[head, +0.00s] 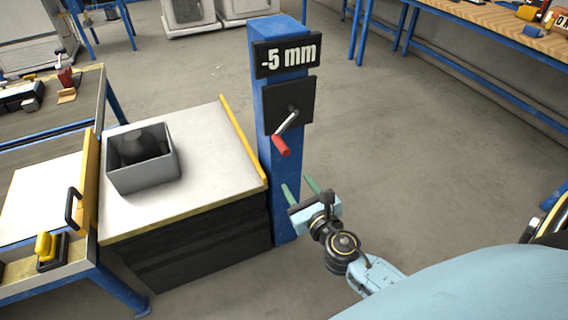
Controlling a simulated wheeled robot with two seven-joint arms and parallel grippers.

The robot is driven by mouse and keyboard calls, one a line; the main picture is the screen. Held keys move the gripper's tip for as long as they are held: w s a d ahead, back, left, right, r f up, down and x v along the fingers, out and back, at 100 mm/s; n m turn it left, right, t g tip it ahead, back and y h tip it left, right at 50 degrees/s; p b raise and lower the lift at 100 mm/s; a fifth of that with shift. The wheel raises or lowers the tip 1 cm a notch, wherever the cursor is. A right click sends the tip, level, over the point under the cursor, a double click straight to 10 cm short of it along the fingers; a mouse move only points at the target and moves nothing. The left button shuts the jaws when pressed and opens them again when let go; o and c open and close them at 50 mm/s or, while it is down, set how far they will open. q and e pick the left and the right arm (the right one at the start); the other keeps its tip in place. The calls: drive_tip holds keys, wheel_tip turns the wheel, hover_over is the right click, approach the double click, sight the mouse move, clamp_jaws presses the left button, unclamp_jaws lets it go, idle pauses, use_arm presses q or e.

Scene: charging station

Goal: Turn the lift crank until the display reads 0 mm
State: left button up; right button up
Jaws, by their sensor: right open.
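The lift crank (288,122) sits on a black plate (275,97) on the front of a blue post. Its metal arm slants down to the left and ends in a red handle (281,146). The display (287,56) at the top of the post reads -5 mm. My right gripper (299,184) is below and slightly right of the red handle, apart from it. Its two green fingers are spread and nothing is between them. My left gripper is not in view.
A lift table (215,150) with a yellow edge stands left of the post and carries a grey bin (148,183) holding a dark object. A workbench (50,195) with a black handle and a yellow-handled tool is further left. The floor right of the post is clear.

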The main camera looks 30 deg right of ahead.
sight(283, 149)
drive_tip(key=w+m+b, duration=0.1)
drive_tip(key=w, duration=0.2)
drive_tip(key=w+d+r+m, duration=0.1)
drive_tip(key=w, duration=0.3)
drive_tip(key=w+d+r+m+t+b, duration=0.1)
drive_tip(key=w+m, duration=0.1)
drive_tip(key=w, duration=0.1)
drive_tip(key=shift+w+d+b, duration=0.2)
drive_tip(key=shift+d+b, duration=0.05)
drive_tip(key=shift+b, duration=0.05)
drive_tip(key=shift+w+d, duration=0.1)
drive_tip(key=shift+w, duration=0.75)
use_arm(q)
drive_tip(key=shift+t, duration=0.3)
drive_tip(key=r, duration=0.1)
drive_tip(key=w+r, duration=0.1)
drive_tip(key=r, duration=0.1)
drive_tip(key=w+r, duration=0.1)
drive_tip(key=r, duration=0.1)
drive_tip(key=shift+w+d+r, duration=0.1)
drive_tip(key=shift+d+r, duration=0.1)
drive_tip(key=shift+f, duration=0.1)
use_arm(e)
clamp_jaws()
